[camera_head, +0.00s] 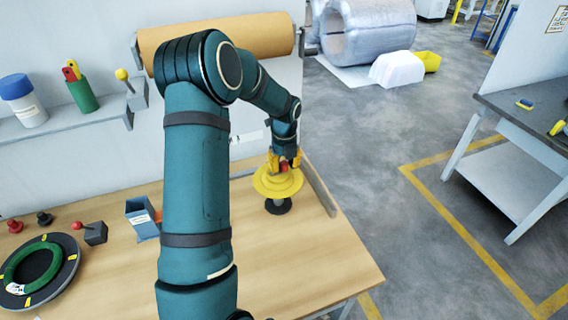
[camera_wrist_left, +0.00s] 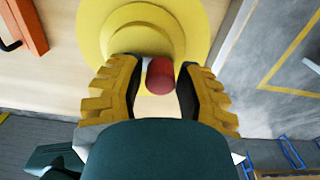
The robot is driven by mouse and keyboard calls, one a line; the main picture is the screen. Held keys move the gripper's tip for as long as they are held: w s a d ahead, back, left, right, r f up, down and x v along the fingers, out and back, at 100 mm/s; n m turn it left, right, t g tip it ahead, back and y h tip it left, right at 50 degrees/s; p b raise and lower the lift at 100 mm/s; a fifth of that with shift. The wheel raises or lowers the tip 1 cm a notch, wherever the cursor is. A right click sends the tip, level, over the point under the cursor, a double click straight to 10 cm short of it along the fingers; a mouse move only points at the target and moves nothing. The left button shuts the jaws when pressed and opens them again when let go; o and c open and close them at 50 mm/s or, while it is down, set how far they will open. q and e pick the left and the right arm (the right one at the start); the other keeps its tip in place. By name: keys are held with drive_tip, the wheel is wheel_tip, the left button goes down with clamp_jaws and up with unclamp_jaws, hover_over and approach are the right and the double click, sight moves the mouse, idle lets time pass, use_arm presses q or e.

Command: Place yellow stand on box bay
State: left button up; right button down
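The yellow stand (camera_head: 265,187) is a stepped round disc with a red knob on top and a dark round base (camera_head: 277,207) below it. It is near the right end of the wooden table. My left gripper (camera_head: 285,163) points down over it from above. In the left wrist view, the yellow discs (camera_wrist_left: 200,25) lie beyond the fingertips. The red knob (camera_wrist_left: 160,76) is between the two yellow fingers of my left gripper (camera_wrist_left: 160,72), with a visible gap beside it. My right gripper is not in view. I cannot tell which place is the box bay.
A blue-grey bin (camera_head: 142,218) stands left on the wooden table (camera_head: 320,262). A black disc with a green ring (camera_head: 38,268) lies at far left, near a grey block (camera_head: 95,234). A brown roll (camera_head: 262,33) hangs on the back wall. The table front is clear.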

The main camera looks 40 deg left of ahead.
use_arm(q)
drive_tip(key=shift+o, duration=0.5)
drive_tip(key=shift+r, duration=0.1)
drive_tip(key=shift+r, duration=0.2)
wheel_tip(320, 180, up, 12)
drive_tip(key=shift+p, duration=0.3)
drive_tip(key=shift+f, duration=0.2)
